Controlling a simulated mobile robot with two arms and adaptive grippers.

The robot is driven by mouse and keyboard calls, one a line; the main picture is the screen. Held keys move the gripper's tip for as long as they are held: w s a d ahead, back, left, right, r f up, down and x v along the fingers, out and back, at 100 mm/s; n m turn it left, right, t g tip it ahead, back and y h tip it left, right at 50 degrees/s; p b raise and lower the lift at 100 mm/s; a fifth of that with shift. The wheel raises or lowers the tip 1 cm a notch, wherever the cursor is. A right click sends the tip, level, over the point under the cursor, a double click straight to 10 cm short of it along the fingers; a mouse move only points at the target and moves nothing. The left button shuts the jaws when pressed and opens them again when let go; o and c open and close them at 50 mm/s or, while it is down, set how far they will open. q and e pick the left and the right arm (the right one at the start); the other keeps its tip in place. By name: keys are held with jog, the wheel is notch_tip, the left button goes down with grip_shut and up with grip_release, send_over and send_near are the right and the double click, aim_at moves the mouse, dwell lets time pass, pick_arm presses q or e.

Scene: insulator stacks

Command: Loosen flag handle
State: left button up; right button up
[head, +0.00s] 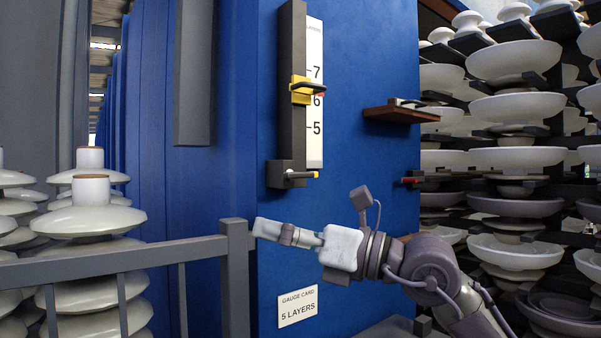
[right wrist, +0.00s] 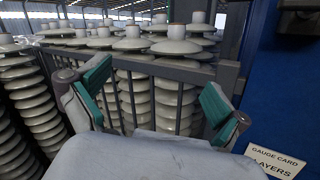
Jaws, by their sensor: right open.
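A dark vertical gauge rail (head: 292,130) with a white scale strip (head: 314,70) marked 7, 6 and 5 is fixed to the blue wall. A yellow slider (head: 301,96) with a dark handle sits on the rail beside the 6. A dark block (head: 279,174) at the rail's foot carries a small lever with a yellow tip (head: 314,174). Which of these is the flag handle, I cannot tell for sure. My right gripper (head: 264,230) is below the rail, apart from it, pointing left. In the right wrist view its green-padded fingers (right wrist: 155,80) are spread and empty. My left gripper is out of view.
A gauge card (head: 297,309) reading 5 LAYERS is on the lower wall. A grey railing (head: 120,262) stands close by my right gripper, before white insulator stacks (head: 90,220). A small brown shelf (head: 400,114) juts out right of the gauge. More insulators (head: 515,106) fill racks at right.

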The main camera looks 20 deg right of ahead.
aim_at(303, 173)
jog(key=w+d+r+m+t+h, duration=0.1)
jog(key=d+r+m+t+h, duration=0.1)
jog(key=d+r+t+h, duration=0.25)
jog(key=d+r+m+t+h, duration=0.1)
jog(key=d+r+h, duration=0.35)
jog(key=d, duration=0.35)
jog(key=shift+g, duration=0.25)
jog(key=p+x, duration=0.2)
jog(key=x, duration=0.2)
jog(key=p+x, duration=0.2)
jog(key=x, duration=0.2)
jog(key=f+p+x, duration=0.1)
jog(key=p+x, duration=0.1)
jog(key=x, duration=0.3)
jog(key=shift+w+d+p, duration=0.15)
jog(key=shift+p, duration=0.15)
jog(key=shift+w+f, duration=0.15)
jog(key=shift+w, duration=0.2)
jog(key=shift+c, duration=0.3)
jog(key=c, duration=1)
